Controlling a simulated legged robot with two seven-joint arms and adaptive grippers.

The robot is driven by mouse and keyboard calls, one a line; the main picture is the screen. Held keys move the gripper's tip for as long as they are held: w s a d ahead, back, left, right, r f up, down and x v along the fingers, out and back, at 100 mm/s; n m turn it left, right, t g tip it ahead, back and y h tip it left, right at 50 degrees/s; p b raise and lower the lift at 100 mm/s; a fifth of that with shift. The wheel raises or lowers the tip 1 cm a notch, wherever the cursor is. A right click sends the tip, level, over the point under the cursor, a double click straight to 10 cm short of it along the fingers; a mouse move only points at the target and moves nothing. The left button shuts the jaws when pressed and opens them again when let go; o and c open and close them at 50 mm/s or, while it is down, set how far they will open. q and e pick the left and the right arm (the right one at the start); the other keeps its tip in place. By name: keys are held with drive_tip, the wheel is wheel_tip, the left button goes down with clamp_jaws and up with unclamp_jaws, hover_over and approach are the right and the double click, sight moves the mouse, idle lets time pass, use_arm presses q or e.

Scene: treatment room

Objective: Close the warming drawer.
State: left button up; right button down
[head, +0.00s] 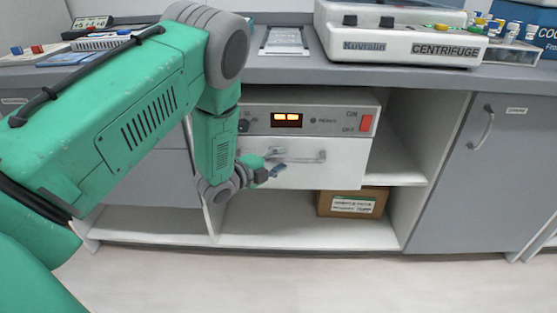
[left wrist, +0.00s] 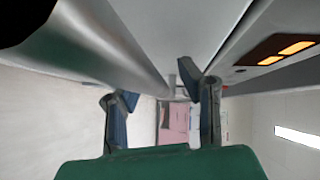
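The warming drawer has a white front (head: 338,177) with a horizontal bar handle (head: 308,157), below a grey control panel (head: 345,122) with a lit orange display. The front looks close to the panel's plane; I cannot tell whether a small gap remains. My left gripper (head: 274,165) is at the left part of the front, by the handle's left end. In the left wrist view its two fingers (left wrist: 162,102) are apart, and a grey bar-like surface runs past them on the left. I cannot tell whether they touch the handle. My right gripper is not in view.
A cardboard box (head: 352,204) stands on the low shelf under the drawer. A centrifuge (head: 400,38) and a tray (head: 285,40) are on the counter (head: 290,72) above. A grey cabinet door (head: 490,170) is at the right. The floor (head: 300,280) in front is clear.

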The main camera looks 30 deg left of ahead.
use_arm(q)
drive_tip(key=shift+d+r, duration=0.1)
drive_tip(key=shift+d, duration=0.2)
drive_tip(key=shift+s, duration=0.35)
drive_tip(key=v, duration=1.1)
drive_tip(key=shift+a, duration=0.25)
